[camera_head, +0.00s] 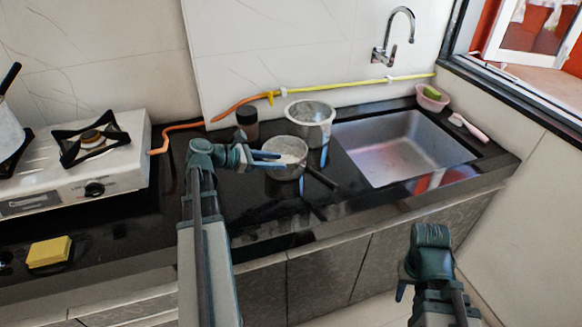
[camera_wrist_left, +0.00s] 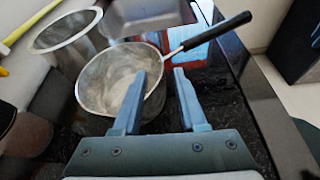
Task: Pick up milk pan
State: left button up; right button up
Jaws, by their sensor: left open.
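The milk pan (camera_head: 287,174) is a small metal pan with a dark handle. It sits on the black counter left of the sink, its handle pointing to the lower right. In the left wrist view the pan (camera_wrist_left: 100,82) shows its open bowl, with the handle at the upper right. My left gripper (camera_head: 279,160) is open at the pan. In the left wrist view, one finger of this gripper (camera_wrist_left: 160,72) overlaps the bowl and the other lies right of the rim; contact cannot be told. My right gripper (camera_head: 403,288) is low at the right, away from the pan, its jaw opening unclear.
A larger metal pot (camera_head: 311,113) stands right behind the pan, with a dark jar (camera_head: 247,124) to the left. The sink (camera_head: 405,150) is at the right. A stove (camera_head: 95,165) and yellow sponge (camera_head: 49,251) are at the left. A yellow-orange hose (camera_head: 345,86) runs behind.

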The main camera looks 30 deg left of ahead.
pick_arm(q)
jog(key=b+x, duration=0.1)
jog(key=x, duration=0.2)
jog(key=shift+w+d+f, duration=0.15)
grip_shut()
dwell(1.3)
